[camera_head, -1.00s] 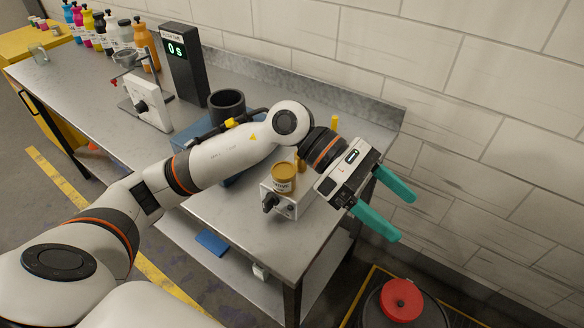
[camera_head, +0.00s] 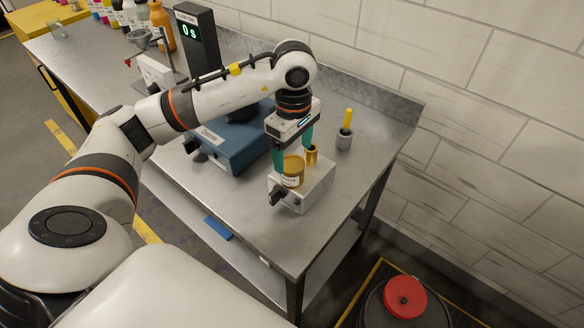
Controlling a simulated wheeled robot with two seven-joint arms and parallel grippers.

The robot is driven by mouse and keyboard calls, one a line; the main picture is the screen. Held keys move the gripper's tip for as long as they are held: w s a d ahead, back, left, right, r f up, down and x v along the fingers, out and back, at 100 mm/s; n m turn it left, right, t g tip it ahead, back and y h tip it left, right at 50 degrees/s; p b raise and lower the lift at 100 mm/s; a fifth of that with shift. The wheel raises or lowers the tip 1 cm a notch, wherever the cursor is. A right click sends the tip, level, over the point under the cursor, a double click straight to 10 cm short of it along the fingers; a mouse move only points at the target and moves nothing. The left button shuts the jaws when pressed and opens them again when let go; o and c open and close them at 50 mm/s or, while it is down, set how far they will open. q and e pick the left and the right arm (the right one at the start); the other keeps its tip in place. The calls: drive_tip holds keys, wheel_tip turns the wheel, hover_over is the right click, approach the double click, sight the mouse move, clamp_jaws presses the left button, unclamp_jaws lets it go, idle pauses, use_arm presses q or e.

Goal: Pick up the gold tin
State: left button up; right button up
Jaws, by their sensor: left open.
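The gold tin (camera_head: 293,172) stands upright with a pale label on a small silver box-shaped device (camera_head: 307,190) near the right end of the metal bench. My left gripper (camera_head: 291,160) points down over the tin, its teal fingers apart. One finger is at the tin's left and the other is to its right; I cannot tell whether either touches it. The fingertips are partly hidden around the tin. My right gripper is not in view.
A small gold post (camera_head: 311,154) rises from the silver device close to the right finger. A grey cup with a yellow stick (camera_head: 345,136) stands behind right. A blue machine (camera_head: 232,146) is at the left. A red-lidded bin (camera_head: 405,297) is on the floor.

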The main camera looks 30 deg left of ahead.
sight(292, 164)
use_arm(q)
drive_tip(key=shift+a+f+p, duration=0.1)
drive_tip(key=shift+f+p, duration=0.4)
drive_tip(key=shift+f, duration=0.15)
drive_tip(key=f, duration=0.1)
drive_tip(key=f+p, duration=0.1)
drive_tip(key=f, duration=0.1)
drive_tip(key=shift+w+a+f, duration=0.15)
drive_tip(key=shift+a+f, duration=0.05)
drive_tip(key=shift+f, duration=0.4)
drive_tip(key=c, duration=1.1)
drive_tip(key=shift+c, duration=0.2)
